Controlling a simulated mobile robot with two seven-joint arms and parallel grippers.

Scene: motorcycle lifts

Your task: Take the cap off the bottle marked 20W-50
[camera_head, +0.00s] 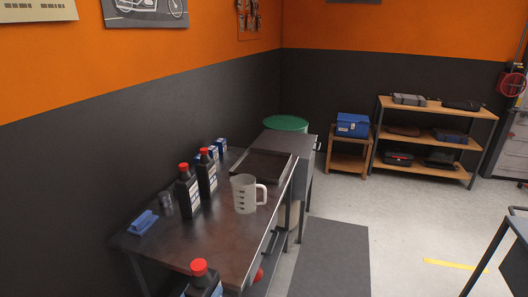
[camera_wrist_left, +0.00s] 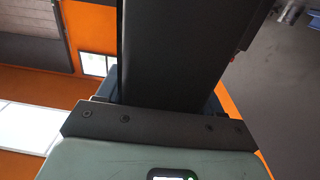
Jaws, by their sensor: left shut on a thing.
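A dark bottle with a red cap (camera_head: 199,268) is at the bottom edge of the head view, in front of the near end of the workbench (camera_head: 225,235). My left gripper (camera_head: 204,291) is shut on this bottle; the fingers are mostly below the frame. The cap is on. Two more dark bottles with red caps, a nearer one (camera_head: 188,192) and a farther one (camera_head: 206,176), stand upright on the bench. No 20W-50 marking is readable on any bottle. The left wrist view shows a large dark shape, no clear fingertips. My right gripper is not in view.
A translucent measuring jug (camera_head: 245,193) and a dark tray (camera_head: 262,164) stand on the bench. A blue block-like item (camera_head: 143,222), small clear containers (camera_head: 166,201) and small blue-white boxes (camera_head: 218,147) lie near the wall. The bench's front middle is clear.

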